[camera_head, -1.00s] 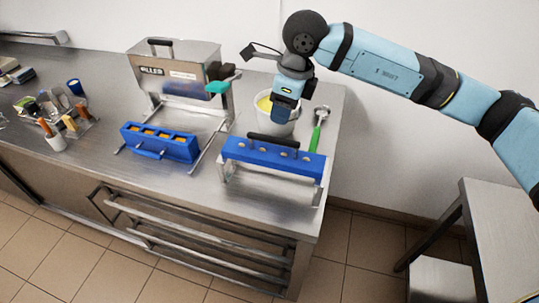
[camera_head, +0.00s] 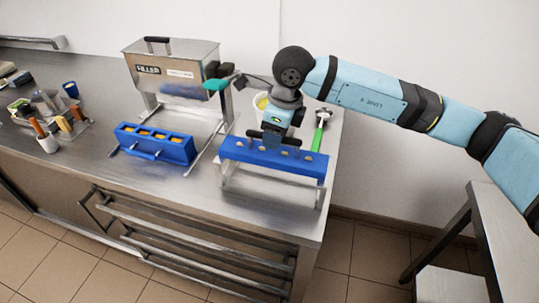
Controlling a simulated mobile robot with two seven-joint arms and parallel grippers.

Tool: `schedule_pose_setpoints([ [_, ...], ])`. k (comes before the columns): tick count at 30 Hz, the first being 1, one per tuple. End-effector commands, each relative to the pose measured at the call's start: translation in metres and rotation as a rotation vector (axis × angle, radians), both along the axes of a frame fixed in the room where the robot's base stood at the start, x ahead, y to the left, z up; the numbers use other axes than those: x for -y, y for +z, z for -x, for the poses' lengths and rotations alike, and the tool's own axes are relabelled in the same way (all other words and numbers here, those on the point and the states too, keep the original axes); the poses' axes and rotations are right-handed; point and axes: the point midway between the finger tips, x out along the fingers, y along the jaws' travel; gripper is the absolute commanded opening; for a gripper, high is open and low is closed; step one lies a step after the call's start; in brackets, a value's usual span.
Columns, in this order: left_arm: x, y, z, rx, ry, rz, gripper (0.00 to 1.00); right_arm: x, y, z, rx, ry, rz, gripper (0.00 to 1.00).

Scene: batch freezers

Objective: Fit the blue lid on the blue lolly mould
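The blue lolly mould (camera_head: 154,144) stands on the steel counter in front of the filler, with several orange-filled cavities open at the top. The blue lid (camera_head: 305,164) rests on a metal stand to the right of the mould, apart from it. Several pale spots show along the lid. My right gripper (camera_head: 272,138) points down at the middle of the lid, at its dark handle. The fingers and handle overlap here, so I cannot tell whether they are closed on it. My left gripper is not in view.
The filler (camera_head: 172,65) stands behind the mould. A tub with yellow contents (camera_head: 261,100) is partly hidden behind my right gripper. A green-handled tool (camera_head: 318,135) lies to its right. Utensil holders (camera_head: 48,142) stand at the left. The counter's front right is clear.

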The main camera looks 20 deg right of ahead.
Motion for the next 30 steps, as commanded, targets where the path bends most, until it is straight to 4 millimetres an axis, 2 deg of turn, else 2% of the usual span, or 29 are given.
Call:
schedule_pose_setpoints([
  [1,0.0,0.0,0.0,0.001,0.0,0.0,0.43,0.0,0.0,0.0,0.0,0.0,0.0,0.33],
  [5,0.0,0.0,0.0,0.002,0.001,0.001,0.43,0.0,0.0,0.0,0.0,0.0,0.0,0.03],
  [6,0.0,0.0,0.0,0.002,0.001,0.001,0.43,0.0,0.0,0.0,0.0,0.0,0.0,0.0],
  [14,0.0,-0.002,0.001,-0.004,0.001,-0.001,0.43,0.0,0.005,0.0,0.001,0.0,0.001,0.0],
  [30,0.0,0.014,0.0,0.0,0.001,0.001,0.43,0.0,0.043,0.0,0.001,0.0,-0.001,0.0],
])
